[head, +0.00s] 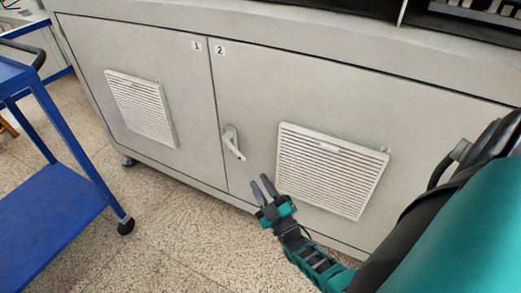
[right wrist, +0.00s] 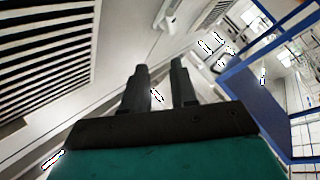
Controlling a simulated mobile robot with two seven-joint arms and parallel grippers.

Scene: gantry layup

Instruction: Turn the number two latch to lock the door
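The number two door (head: 250,90) is a light grey cabinet panel marked with a "2" label (head: 220,50) near its top left. Its latch (head: 233,143) is a pale handle near the door's left edge, slanting down to the right. In the right wrist view the latch (right wrist: 170,14) shows at the top, beyond the fingers. My right gripper (head: 263,187) is open and empty, below and to the right of the latch and apart from it. Its two fingers (right wrist: 160,85) stand apart in the right wrist view. My left gripper is not in view.
The number one door (head: 120,60) is at left with a vent (head: 141,108). Door two has a larger vent (head: 330,168) right of the latch. A blue cart (head: 50,200) stands at the left. Speckled floor (head: 170,245) is clear before the cabinet.

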